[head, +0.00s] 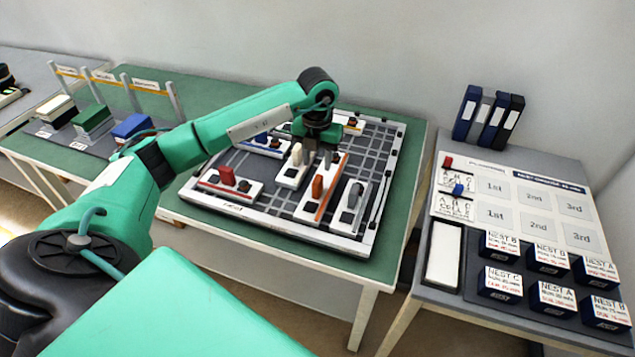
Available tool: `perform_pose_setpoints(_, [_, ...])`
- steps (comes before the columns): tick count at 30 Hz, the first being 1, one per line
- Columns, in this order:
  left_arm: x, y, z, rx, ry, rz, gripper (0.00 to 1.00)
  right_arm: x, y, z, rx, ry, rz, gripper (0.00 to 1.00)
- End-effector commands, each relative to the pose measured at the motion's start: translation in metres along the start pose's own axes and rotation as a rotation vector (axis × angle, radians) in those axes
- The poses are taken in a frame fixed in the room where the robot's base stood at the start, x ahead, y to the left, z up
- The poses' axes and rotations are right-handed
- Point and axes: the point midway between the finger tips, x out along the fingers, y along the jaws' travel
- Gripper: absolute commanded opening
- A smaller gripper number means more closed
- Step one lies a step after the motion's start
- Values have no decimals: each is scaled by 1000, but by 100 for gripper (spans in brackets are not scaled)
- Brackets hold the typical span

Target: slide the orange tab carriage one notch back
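The orange tab carriage (332,186) is a long white block with an orange stripe. It stands in the right half of the gridded tray (282,208), and its upright orange tab (318,187) is near the middle of the block. My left gripper (311,156) points down just behind the orange tab, over the far part of the tray. Its fingers are small and dark, and I cannot tell their gap or whether they touch anything. The orange tab's front side is clear to see. My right gripper is not in view.
Other carriages crowd close: a white-tabbed one (291,178) to the left, a grey one (350,206) to the right, a red-tabbed one (229,186) and a blue-tabbed one (263,147). A side table (425,281) with labelled nest boxes (551,299) stands at the right.

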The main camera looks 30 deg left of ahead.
Motion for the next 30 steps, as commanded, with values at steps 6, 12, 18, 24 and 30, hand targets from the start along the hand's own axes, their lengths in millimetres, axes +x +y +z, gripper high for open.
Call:
perform_pose_setpoints(6, [47,-1,-2,2,5,-1,40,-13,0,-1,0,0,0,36])
perform_pose_setpoints(12, [78,-1,-1,2,2,-2,40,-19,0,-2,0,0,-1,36])
perform_pose_setpoints(18, [93,-1,0,2,0,-2,40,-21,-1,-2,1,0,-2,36])
perform_pose_setpoints(24, [94,-1,0,2,0,-2,40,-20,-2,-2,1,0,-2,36])
perform_pose_setpoints(30, [94,-1,0,2,0,-2,16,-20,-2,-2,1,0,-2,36])
